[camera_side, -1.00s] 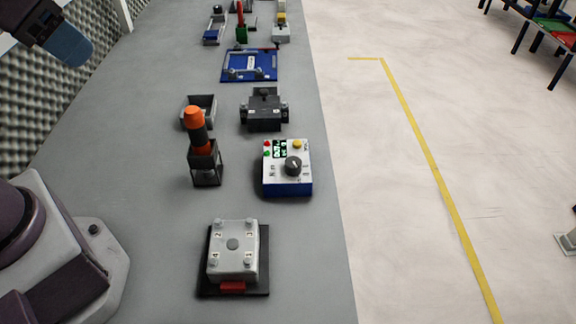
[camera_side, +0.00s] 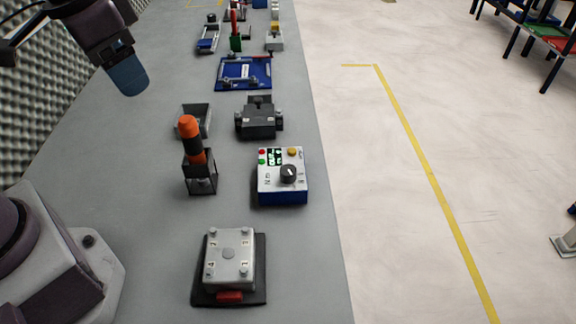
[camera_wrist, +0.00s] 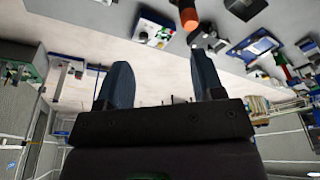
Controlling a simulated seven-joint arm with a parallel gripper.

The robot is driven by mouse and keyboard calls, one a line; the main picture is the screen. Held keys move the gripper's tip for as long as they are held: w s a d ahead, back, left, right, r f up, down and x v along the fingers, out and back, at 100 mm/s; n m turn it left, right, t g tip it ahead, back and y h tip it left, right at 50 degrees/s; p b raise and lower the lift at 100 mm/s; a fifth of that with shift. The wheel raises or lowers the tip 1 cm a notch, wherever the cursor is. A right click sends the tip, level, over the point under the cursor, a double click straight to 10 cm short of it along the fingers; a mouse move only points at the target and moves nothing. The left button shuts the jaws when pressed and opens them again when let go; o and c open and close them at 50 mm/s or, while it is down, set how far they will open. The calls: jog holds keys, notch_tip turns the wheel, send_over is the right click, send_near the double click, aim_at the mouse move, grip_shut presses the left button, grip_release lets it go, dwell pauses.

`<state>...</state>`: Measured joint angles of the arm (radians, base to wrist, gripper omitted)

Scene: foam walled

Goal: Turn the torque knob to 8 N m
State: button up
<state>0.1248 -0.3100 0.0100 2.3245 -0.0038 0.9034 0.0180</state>
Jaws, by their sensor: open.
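The torque knob (camera_side: 288,173) is a dark round knob on top of a white and blue control box (camera_side: 283,198). The box also has a small display, red and green buttons and a yellow button. The knob's setting is too small to read. In the wrist view the box (camera_wrist: 154,30) shows at the top. My gripper (camera_side: 133,88) is above the bench at the upper left, well apart from the box. In the wrist view my gripper (camera_wrist: 158,85) shows two blue fingers spread apart with nothing between them.
An orange-topped driver (camera_side: 190,140) stands in a holder left of the box. A grey block with numbered corners (camera_side: 229,258) lies on a black plate in front. A black fixture (camera_side: 259,119) and a blue frame (camera_side: 243,73) are behind. Grey foam (camera_side: 40,120) lines the left.

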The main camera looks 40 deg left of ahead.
jog(key=w+d+f+m+g, duration=0.2)
jog(key=w+d+f, duration=0.25)
jog(key=w, duration=0.35)
jog(key=m, duration=0.5)
send_near(288, 169)
jog(key=shift+g, duration=0.3)
jog(key=f, duration=0.9)
jog(key=shift+w+d+f, duration=0.2)
jog(key=shift+f, duration=0.05)
jog(key=shift+c, duration=0.2)
jog(key=c, duration=0.9)
